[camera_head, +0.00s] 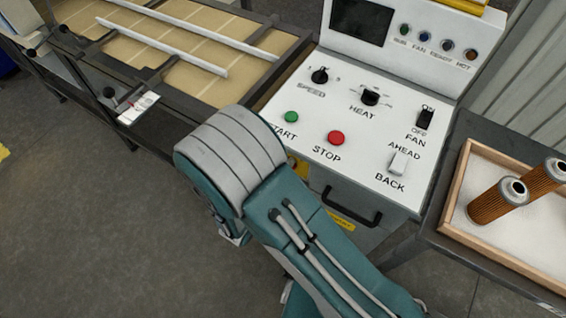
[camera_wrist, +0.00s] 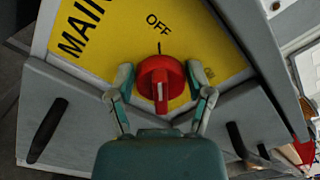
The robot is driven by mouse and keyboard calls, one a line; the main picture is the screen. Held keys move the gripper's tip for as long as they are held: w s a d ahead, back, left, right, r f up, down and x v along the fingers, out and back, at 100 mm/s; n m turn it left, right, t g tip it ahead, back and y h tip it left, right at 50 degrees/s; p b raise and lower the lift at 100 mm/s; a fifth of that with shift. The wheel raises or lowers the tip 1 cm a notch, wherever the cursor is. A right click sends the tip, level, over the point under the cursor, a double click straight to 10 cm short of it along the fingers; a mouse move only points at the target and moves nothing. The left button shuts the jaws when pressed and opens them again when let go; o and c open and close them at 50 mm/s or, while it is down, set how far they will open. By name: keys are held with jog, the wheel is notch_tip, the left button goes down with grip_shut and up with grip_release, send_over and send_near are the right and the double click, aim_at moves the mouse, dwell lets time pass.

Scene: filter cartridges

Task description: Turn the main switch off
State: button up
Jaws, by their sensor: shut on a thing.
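The main switch is a red rotary knob (camera_wrist: 160,84) on a yellow plate (camera_wrist: 112,32) in the wrist view. The plate reads "MAIN" at the left and "OFF" at the top, with a short black tick below "OFF". The knob's white mark runs up and down in the picture, in line with that tick. My gripper (camera_wrist: 160,77) has one finger on each side of the knob and is shut on it. In the head view my arm hides the gripper, and the switch is out of sight.
The white control console (camera_head: 345,165) carries dials, a green START button (camera_head: 291,117), a red STOP button (camera_head: 336,138) and rocker switches. A dark handle (camera_head: 346,208) is on its front. A conveyor (camera_head: 170,45) stands left. A wooden tray (camera_head: 500,258) with filter cartridges (camera_head: 497,201) stands right.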

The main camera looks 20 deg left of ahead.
jog(key=shift+a, duration=0.1)
jog(key=o, duration=1)
jog(key=shift+o, duration=0.7)
jog(key=shift+a+f, duration=0.1)
jog(key=shift+a, duration=0.05)
jog(key=shift+s+d, duration=0.1)
jog(key=shift+d, duration=0.1)
jog(key=shift+s, duration=0.3)
jog(key=s+a, duration=0.2)
jog(key=s, duration=0.9)
jog(key=shift+a, duration=0.3)
